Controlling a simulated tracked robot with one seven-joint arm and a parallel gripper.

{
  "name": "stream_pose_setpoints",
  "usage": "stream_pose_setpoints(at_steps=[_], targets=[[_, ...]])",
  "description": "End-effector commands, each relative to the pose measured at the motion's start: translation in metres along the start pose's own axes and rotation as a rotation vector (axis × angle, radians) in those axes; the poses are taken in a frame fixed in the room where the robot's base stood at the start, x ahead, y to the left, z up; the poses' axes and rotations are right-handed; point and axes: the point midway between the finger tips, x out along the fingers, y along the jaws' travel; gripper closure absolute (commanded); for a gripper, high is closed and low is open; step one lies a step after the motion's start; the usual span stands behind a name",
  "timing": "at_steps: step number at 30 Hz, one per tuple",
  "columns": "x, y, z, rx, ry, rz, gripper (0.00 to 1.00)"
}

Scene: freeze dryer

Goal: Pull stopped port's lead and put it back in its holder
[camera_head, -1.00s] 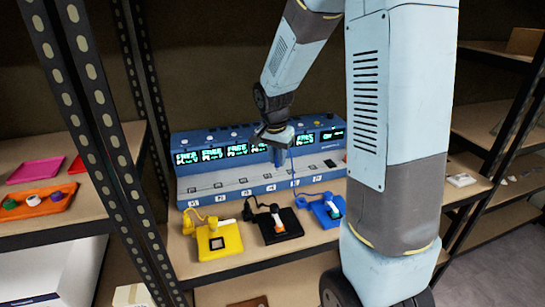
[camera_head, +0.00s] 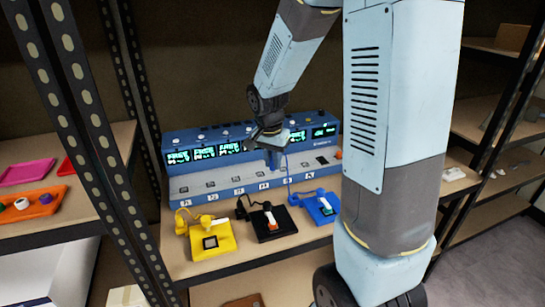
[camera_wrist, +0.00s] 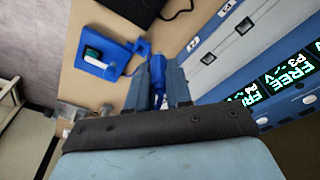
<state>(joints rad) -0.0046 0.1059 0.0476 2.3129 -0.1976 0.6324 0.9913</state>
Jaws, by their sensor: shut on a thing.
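My gripper (camera_head: 272,160) is in front of the blue freeze dryer (camera_head: 178,187), above its sloped port panel. In the wrist view my gripper (camera_wrist: 157,92) is shut on a blue lead plug (camera_wrist: 157,72), clear of the ports. A thin blue cord hangs by the gripper in the head view. The blue holder (camera_head: 318,209) lies on the shelf at the right of the holder row; it also shows in the wrist view (camera_wrist: 95,68), with a white and green part on it. The readable screens (camera_head: 204,153) show FREE; my arm hides some.
A black holder (camera_head: 283,231) and a yellow holder (camera_head: 224,244) stand left of the blue one on the shelf. A dark upright rack post (camera_head: 85,110) stands at the left. An orange tray (camera_head: 50,207) lies on the left shelf.

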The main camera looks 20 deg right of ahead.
Motion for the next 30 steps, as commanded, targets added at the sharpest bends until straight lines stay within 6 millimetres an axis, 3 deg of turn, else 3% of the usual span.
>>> stream_pose_setpoints(at_steps=[21,30], targets=[[0.057,0.0,0.009,-0.001,0.0,0.0,1.0],[0.063,0.0,0.009,0.0,0.001,-0.001,1.0]])
